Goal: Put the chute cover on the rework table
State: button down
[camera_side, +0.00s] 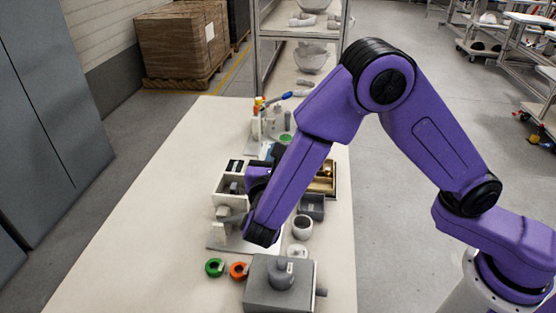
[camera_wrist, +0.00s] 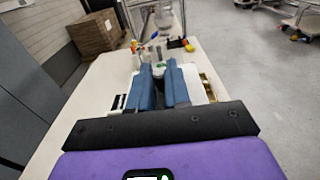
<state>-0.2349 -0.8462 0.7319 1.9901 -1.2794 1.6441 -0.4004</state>
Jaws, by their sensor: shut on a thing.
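My gripper shows in the wrist view (camera_wrist: 158,70) as two blue fingers above the table, pointing toward its far end. They are shut on a small grey part (camera_wrist: 158,74), mostly hidden between them. I cannot tell for sure whether this part is the chute cover. In the side view my purple arm hides most of the gripper, and only some blue of it (camera_side: 273,152) shows near the table's middle. A long pale table (camera_side: 140,215) lies below; I cannot tell whether it is the rework table.
A grey box-like fixture (camera_side: 268,288) stands at the near end, with a green ring (camera_side: 214,267) and an orange ring (camera_side: 238,270) beside it. A wooden tray (camera_side: 323,180) lies right of the gripper. The table's left side is bare. A shelf rack (camera_side: 300,36) stands behind.

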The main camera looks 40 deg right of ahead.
jog(key=shift+s+d, duration=0.1)
jog(key=shift+s, duration=0.05)
jog(key=d+f+n+t+y, duration=0.1)
jog(key=d+f+y, duration=0.1)
jog(key=d, duration=0.7)
jog(key=s+d+f+n+t+y, duration=0.1)
jog(key=d+f, duration=0.4)
jog(key=d, duration=0.5)
jog(key=shift+d+n+t+y, duration=0.3)
jog(key=shift+n+t+y, duration=0.1)
jog(key=shift+n+y, duration=0.15)
notch_tip(320, 180, up, 10)
jog(key=w+n+t+y, duration=0.1)
jog(key=w+n+y, duration=0.1)
jog(key=y, duration=0.1)
jog(key=shift+f, duration=0.15)
jog(key=shift+n, duration=0.25)
